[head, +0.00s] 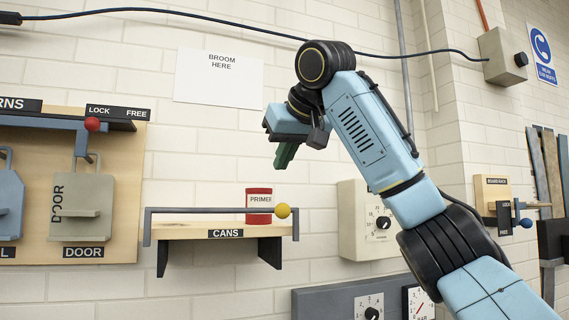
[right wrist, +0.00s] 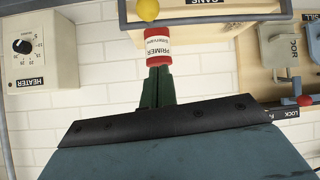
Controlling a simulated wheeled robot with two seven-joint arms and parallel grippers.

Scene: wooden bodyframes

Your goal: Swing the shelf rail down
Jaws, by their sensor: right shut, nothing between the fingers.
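The shelf rail (head: 200,210) is a grey bar that runs level along the front of the wooden CANS shelf (head: 190,231), with arms bent down at both ends. A yellow ball knob (head: 283,211) sits near its right end. A red and white PRIMER can (head: 259,203) stands on the shelf behind the rail. My right gripper (head: 283,160) is shut and empty, its green fingers pointing down above the shelf's right end, apart from knob and can. In the upside-down right wrist view, its fingers (right wrist: 156,85) point toward the can (right wrist: 158,47); the knob (right wrist: 147,10) is beyond. My left gripper is not in view.
A heater box (head: 368,220) is on the wall right of the shelf. A grey gauge panel (head: 330,302) lies below. The wall above the shelf is clear around a paper sign (head: 218,78).

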